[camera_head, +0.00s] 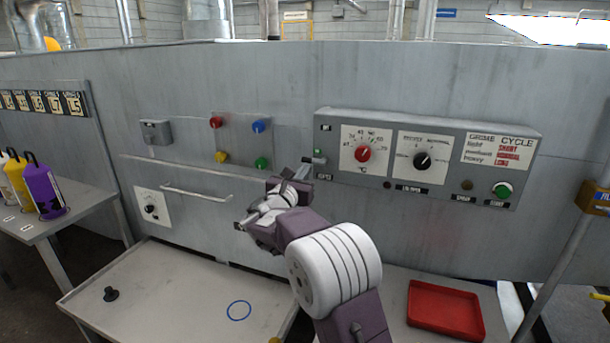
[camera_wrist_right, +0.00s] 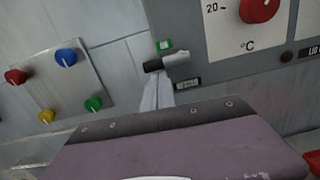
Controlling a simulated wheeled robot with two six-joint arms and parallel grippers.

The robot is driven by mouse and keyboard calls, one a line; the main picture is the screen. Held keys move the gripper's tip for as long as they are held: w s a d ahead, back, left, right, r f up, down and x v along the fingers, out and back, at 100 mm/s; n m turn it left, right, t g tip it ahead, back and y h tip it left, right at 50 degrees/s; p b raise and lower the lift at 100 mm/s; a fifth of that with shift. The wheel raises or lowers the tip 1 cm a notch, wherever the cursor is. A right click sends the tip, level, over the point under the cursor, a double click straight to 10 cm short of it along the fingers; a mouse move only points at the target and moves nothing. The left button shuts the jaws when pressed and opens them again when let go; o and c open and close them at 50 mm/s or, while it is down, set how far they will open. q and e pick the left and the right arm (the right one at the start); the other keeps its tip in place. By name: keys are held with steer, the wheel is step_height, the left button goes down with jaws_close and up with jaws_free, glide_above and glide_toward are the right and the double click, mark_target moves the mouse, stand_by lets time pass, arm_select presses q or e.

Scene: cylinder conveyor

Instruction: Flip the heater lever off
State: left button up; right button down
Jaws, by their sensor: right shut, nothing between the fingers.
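The heater lever (camera_head: 316,160) is a small lever at the lower left corner of the grey control panel (camera_head: 330,120). In the right wrist view the lever (camera_wrist_right: 176,59) lies roughly sideways, with a light grey body and a black end pointing left. A small green light (camera_wrist_right: 165,44) shows just above it. My right gripper (camera_head: 303,170) is shut and empty, its fingers just below the lever. In the right wrist view the fingertips (camera_wrist_right: 157,82) are close under the black end; I cannot tell whether they touch. My left gripper is not in view.
The panel carries a red temperature knob (camera_head: 363,154), a black knob (camera_head: 422,160) and a green button (camera_head: 502,190). Left of the lever is a plate with several coloured knobs (camera_head: 240,140). A handle bar (camera_head: 196,194) sticks out below. A red tray (camera_head: 445,311) lies lower right.

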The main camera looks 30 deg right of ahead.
mark_target(303, 161)
steer(key=shift+r+m+b, duration=0.1)
steer(key=shift+m+b, duration=0.2)
steer(key=shift+m, duration=0.1)
steer(key=r+m+b, duration=0.1)
steer(key=m+b, duration=0.1)
steer(key=r+m+b, duration=0.1)
steer(key=m, duration=0.2)
steer(key=m+b, duration=0.2)
steer(key=shift+w+a+r+m+b, duration=0.15)
steer(key=shift+w+r+m+b, duration=0.05)
steer(key=shift+r+m+b, duration=0.2)
steer(key=shift+s+d+r+m+g+b, duration=0.25)
steer(key=shift+r+m+b, duration=0.4)
steer(key=shift+m, duration=1)
steer(key=shift+s+d+r+m+g+b, duration=0.1)
steer(key=shift+s+d+r+m+b, duration=0.45)
steer(key=shift+m, duration=1.15)
steer(key=shift+s+a+r+m+g+b, duration=0.15)
steer(key=shift+r+m+b, duration=0.5)
steer(key=shift+m, duration=1)
steer(key=shift+d+f, duration=0.15)
